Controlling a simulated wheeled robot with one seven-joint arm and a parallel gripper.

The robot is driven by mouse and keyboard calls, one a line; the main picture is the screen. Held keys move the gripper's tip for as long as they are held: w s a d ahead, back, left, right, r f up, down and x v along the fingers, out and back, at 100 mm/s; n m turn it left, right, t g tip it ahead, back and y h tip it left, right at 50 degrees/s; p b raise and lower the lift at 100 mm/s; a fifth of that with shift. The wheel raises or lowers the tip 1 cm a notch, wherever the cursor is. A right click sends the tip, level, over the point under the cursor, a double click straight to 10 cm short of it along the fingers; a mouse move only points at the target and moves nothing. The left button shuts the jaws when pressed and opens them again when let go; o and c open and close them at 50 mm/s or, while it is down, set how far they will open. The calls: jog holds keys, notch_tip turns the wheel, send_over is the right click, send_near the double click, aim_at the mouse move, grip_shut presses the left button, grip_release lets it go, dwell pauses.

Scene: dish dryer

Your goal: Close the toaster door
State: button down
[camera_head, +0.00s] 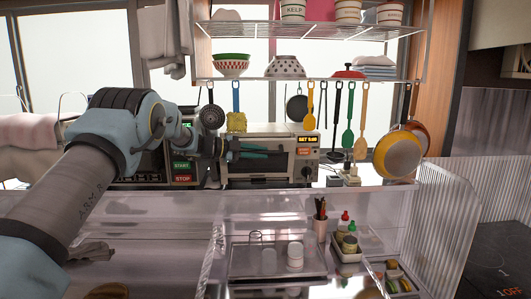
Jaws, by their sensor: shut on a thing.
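The toaster (303,152) is a pale, boxy oven on the counter behind the clear ledge, with a lit display and a knob on its right side. My arm reaches in from the left. My gripper (262,151) is in front of the toaster's left and middle part, its dark teal fingers pointing right. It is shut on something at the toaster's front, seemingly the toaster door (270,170). The fingers cover part of the door, and its exact angle is hard to tell.
A machine with START and STOP buttons (182,172) stands just left of the toaster. Utensils and pans hang from a wire rack (310,80) above. A clear ledge (300,203) runs in front, with jars and bottles (347,240) below at right.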

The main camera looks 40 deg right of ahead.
jog(key=shift+w+d+r+n+y+p, duration=0.3)
jog(key=shift+n+p, duration=0.1)
jog(key=shift+n, duration=0.1)
jog(key=c, duration=1.1)
grip_release()
jog(key=b+v, duration=0.5)
jog(key=v, duration=0.5)
jog(key=shift+w+a, duration=0.25)
jog(key=shift+a, duration=0.1)
